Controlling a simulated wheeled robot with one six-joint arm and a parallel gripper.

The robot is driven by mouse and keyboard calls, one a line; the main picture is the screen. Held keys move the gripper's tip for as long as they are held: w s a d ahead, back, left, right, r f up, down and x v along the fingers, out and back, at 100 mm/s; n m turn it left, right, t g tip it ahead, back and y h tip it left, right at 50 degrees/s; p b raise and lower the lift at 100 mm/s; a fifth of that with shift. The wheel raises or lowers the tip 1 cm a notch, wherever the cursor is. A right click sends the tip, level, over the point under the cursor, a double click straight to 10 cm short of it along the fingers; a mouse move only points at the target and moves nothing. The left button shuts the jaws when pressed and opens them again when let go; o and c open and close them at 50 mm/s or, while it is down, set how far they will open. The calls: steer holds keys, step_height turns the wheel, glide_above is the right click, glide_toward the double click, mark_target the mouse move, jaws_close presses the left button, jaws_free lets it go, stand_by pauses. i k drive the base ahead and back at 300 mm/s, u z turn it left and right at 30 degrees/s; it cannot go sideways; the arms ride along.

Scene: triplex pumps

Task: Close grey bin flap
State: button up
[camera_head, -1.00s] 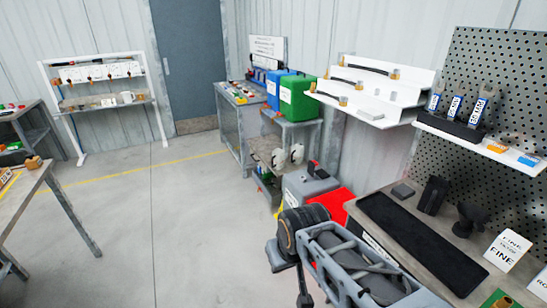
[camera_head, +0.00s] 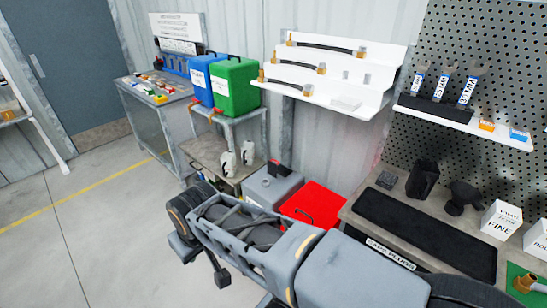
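The grey bin (camera_head: 264,190) stands on the floor between the low shelf unit and the workbench, left of a red bin (camera_head: 316,202). A small dark piece sticks up at the back of its grey top. I cannot tell how far its flap is open. My arm crosses the lower middle of the view, in front of the bins, and hides their lower parts. My gripper (camera_head: 203,258) seems to be at the arm's far end, left of and nearer than the grey bin, apart from it. Its fingers are not clear, and I see nothing held.
The workbench (camera_head: 358,196) with a black mat stands at right under a pegboard. A white stepped rack (camera_head: 335,75) hangs above the bins. A shelf unit (camera_head: 225,155) bearing blue and green boxes stands behind left. The floor (camera_head: 100,225) at left is clear.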

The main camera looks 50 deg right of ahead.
mark_target(272, 168)
steer(key=z, duration=0.65)
steer(key=i, duration=0.9)
steer(key=z, duration=0.95)
steer(key=i, duration=0.25)
steer(key=z, duration=0.3)
